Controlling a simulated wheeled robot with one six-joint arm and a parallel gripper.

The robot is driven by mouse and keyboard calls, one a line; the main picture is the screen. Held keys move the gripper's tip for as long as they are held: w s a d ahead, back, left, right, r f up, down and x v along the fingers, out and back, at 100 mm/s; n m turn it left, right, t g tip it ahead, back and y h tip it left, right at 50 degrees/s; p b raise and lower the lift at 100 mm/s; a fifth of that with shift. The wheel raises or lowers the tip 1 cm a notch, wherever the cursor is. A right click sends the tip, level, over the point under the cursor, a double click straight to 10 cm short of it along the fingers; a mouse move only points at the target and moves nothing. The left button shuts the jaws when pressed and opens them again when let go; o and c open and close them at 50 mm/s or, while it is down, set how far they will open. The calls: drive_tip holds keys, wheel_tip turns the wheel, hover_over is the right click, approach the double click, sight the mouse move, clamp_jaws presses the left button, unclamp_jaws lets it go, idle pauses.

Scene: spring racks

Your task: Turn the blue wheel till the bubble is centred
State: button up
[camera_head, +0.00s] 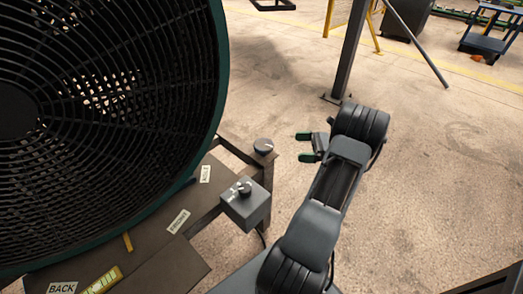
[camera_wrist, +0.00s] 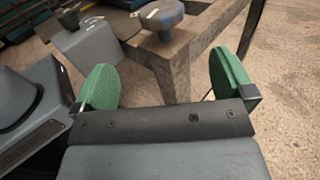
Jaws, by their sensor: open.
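A dark blue-grey wheel (camera_wrist: 162,14) with a pale mark on its top sits on the corner of a metal frame. It also shows in the head view (camera_head: 263,147) as a small dark round wheel. My gripper (camera_head: 305,147) is to the right of the wheel, apart from it. Its two green-padded fingers are spread with nothing between them; they show in the wrist view (camera_wrist: 166,82), with the wheel beyond them. A yellow strip that looks like the level vial (camera_head: 103,280) lies at the lower left in the head view. Its bubble is too small to make out.
A grey box (camera_head: 246,206) with a dark knob stands on the frame near the wheel. A large round fan (camera_head: 120,110) fills the left side. A "BACK" label (camera_head: 62,288) lies on the dark plate.

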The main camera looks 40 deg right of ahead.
sight(265, 144)
drive_tip(key=b+x, duration=0.2)
drive_tip(key=x, duration=1.1)
drive_tip(key=shift+w+b, duration=0.15)
drive_tip(key=shift+b, duration=0.2)
drive_tip(key=shift+c, duration=0.4)
drive_tip(key=c, duration=0.8)
drive_tip(key=shift+r+m+t+h+p, duration=0.4)
drive_tip(key=shift+m+t+p, duration=0.2)
drive_tip(key=shift+p, duration=0.5)
drive_tip(key=shift+a+m+t+h+p, duration=0.1)
drive_tip(key=shift+m+t+h+p, duration=0.45)
drive_tip(key=shift+p, duration=0.2)
drive_tip(key=shift+m+t+h+p, duration=0.55)
drive_tip(key=shift+t+h+p, duration=0.1)
drive_tip(key=shift+h, duration=0.1)
drive_tip(key=shift+f+m+t+h+p, duration=0.35)
drive_tip(key=shift+m+t+h, duration=0.5)
drive_tip(key=shift+h, duration=0.45)
